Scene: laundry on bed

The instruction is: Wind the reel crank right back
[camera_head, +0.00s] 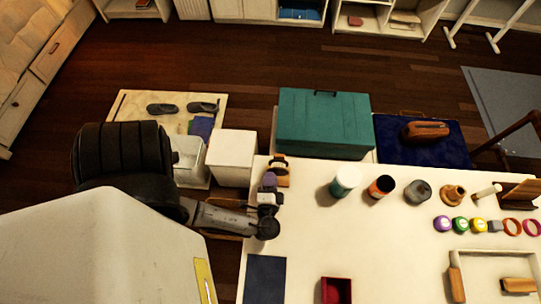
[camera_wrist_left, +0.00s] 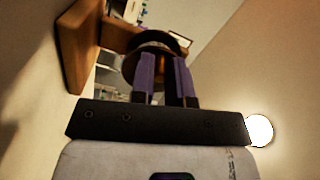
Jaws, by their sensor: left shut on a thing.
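The reel stands at the left edge of the white table. Its wooden stand (camera_head: 283,181) and dark top show just beyond my left gripper (camera_head: 270,182) in the head view. In the left wrist view the wooden stand (camera_wrist_left: 78,45) is at upper left, with a dark round reel part at the fingertips. My left gripper (camera_wrist_left: 160,62), with purple fingers, is shut on a part of the reel, apparently the crank. The fingers hide most of the crank, and its exact angle cannot be told. My right gripper is not in view.
On the white table (camera_head: 390,240) stand a teal-and-white cup (camera_head: 345,182), a dark-and-orange cup (camera_head: 381,187), a grey pot (camera_head: 418,191) and several coloured round pieces. A red box (camera_head: 336,290) and dark blue mat (camera_head: 264,280) lie nearer. A teal chest (camera_head: 324,122) stands behind.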

